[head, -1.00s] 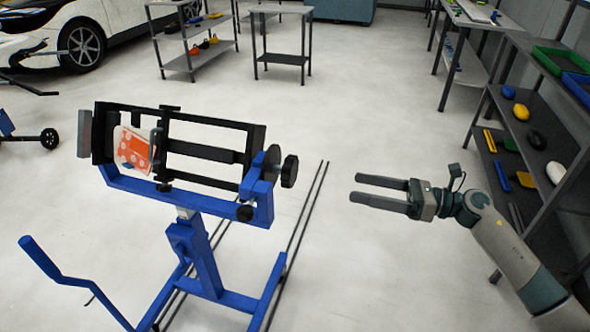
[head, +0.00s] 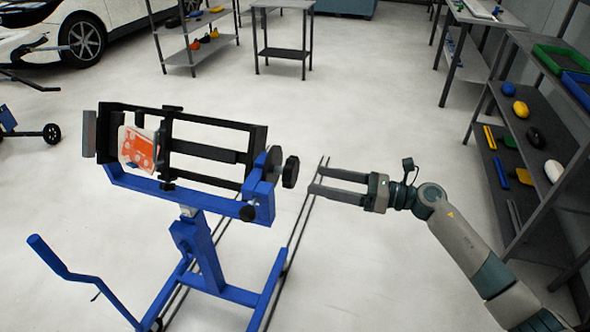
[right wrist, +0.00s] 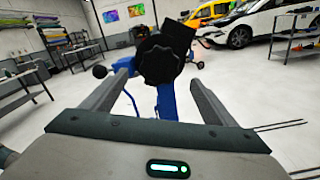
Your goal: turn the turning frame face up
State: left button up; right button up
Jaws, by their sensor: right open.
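The turning frame (head: 205,123) is a black rectangular frame on a blue stand (head: 200,250), left of centre in the head view. It lies tilted, with an orange and white piece (head: 138,148) held in its left part. A black knob (head: 290,171) sits at its right end. The knob (right wrist: 159,62) shows between my fingers in the right wrist view, beyond the fingertips. My right gripper (head: 313,181) is open and empty, just right of the knob and apart from it. My left gripper is not in view.
Shelves (head: 540,140) with small coloured items stand at the right. A small table (head: 283,25) and a shelf unit (head: 195,40) stand at the back.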

aim_at(296, 175)
jog(key=p+x, duration=0.1)
jog(key=x, duration=0.3)
jog(key=shift+w+a+r, duration=0.15)
jog(key=shift+a, duration=0.25)
jog(key=shift+p+x, duration=0.35)
jog(key=shift+x, duration=0.65)
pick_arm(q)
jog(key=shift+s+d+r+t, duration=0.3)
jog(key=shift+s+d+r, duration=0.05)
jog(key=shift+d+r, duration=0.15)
pick_arm(e)
jog(key=shift+w+a, duration=0.15)
jog(key=shift+a, duration=0.45)
jog(key=c, duration=1.5)
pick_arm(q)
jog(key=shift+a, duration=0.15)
pick_arm(e)
jog(key=shift+f, duration=0.2)
